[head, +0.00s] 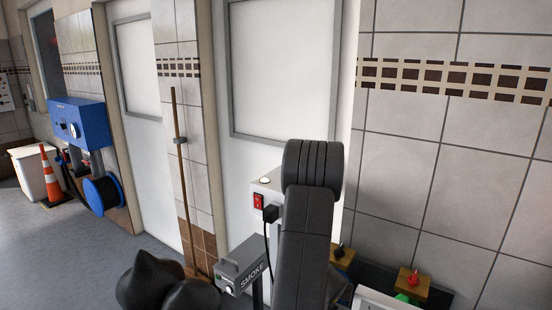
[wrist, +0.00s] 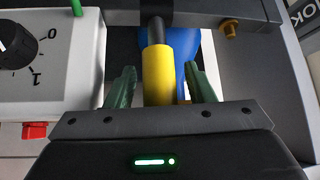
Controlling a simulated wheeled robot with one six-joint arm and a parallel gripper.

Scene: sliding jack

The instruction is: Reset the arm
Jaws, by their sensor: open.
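In the wrist view my gripper (wrist: 162,80) is open, its two green fingers apart on either side of a yellow cylinder (wrist: 158,76). The cylinder has a dark grey upper part that meets a dark bar above. I see a gap beside each finger, but cannot tell whether either touches it. A blue rounded thing (wrist: 190,48) is partly hidden behind the cylinder. In the head view my black arm stands in front at the lower middle, and my gripper is hidden there.
In the wrist view a white box with a black dial (wrist: 12,45) is close on the left. In the head view a grey SMOKE box (head: 243,272), a red switch (head: 258,201) and a red-knobbed yellow box (head: 411,288) are near my arm. Open floor (head: 85,255) lies left.

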